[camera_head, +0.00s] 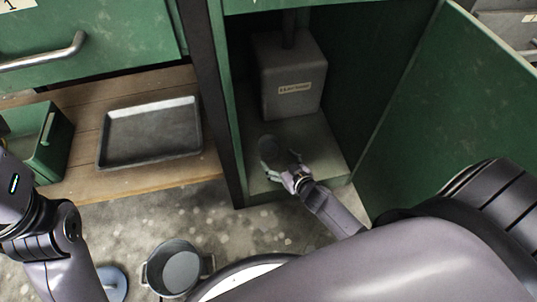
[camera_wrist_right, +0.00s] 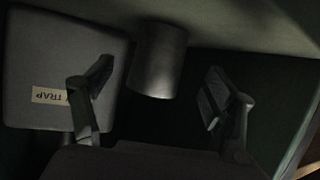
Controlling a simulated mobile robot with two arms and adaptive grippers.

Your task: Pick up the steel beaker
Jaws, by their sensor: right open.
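The steel beaker (camera_wrist_right: 158,60) is a plain dark grey cylinder in the right wrist view. It stands on the cabinet floor, which shows at the top of that inverted picture. My right gripper (camera_wrist_right: 157,76) is open, with one finger on either side of the beaker and visible gaps to both. The beaker sits at or just beyond the fingertips. In the head view my right gripper (camera_head: 280,162) reaches into the open green cabinet, and I cannot clearly tell the beaker from it. Only part of my left arm shows; its gripper is out of view.
A grey box with a label (camera_head: 294,80) stands behind the right gripper in the cabinet. The open green door (camera_head: 440,110) is on the right. A metal tray (camera_head: 150,133) lies on a wooden shelf at left. A metal pot (camera_head: 178,268) is on the floor.

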